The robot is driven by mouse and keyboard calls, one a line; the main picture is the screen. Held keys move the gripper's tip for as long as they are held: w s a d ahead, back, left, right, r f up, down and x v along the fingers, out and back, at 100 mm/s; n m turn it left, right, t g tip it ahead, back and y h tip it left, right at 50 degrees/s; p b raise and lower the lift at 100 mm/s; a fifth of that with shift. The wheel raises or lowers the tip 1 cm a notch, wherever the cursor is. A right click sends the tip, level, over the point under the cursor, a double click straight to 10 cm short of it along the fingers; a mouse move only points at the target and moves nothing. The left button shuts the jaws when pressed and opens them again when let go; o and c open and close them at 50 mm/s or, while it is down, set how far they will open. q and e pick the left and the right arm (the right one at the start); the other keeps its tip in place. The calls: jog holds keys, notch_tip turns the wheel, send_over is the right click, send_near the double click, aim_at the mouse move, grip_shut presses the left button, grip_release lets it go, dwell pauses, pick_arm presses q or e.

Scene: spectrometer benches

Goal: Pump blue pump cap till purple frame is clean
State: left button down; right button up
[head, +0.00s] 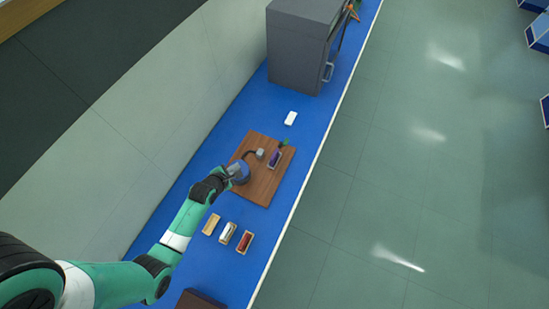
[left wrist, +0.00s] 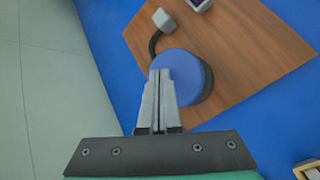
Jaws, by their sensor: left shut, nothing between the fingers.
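The blue pump cap (head: 243,177) stands on a brown wooden board, and it also shows as a round blue disc in the left wrist view (left wrist: 186,68). A dark curved tube with a grey block (head: 260,153) at its end reaches from the cap. The purple frame (head: 274,159) lies on the board just beyond that block; only its corner shows in the left wrist view (left wrist: 200,3). My left gripper (left wrist: 160,73) is shut and empty, its tips over the near edge of the cap; I cannot tell whether they touch it. My right gripper is not in view.
The wooden board (head: 263,190) lies on a long blue bench (head: 200,259). Several small trays, one with red contents (head: 245,241), sit nearer me. A white block (head: 290,118) and a grey cabinet (head: 296,55) stand farther along. A wall runs left.

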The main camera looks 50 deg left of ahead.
pick_arm(q)
jog(key=shift+f+b, duration=0.55)
jog(key=shift+f, duration=0.1)
dwell(0.6)
jog(key=shift+r, duration=0.15)
jog(key=shift+r+p, duration=0.95)
jog(key=shift+p, duration=0.1)
jog(key=shift+r, duration=0.1)
notch_tip(320, 180, up, 6)
jog(key=p, duration=0.6)
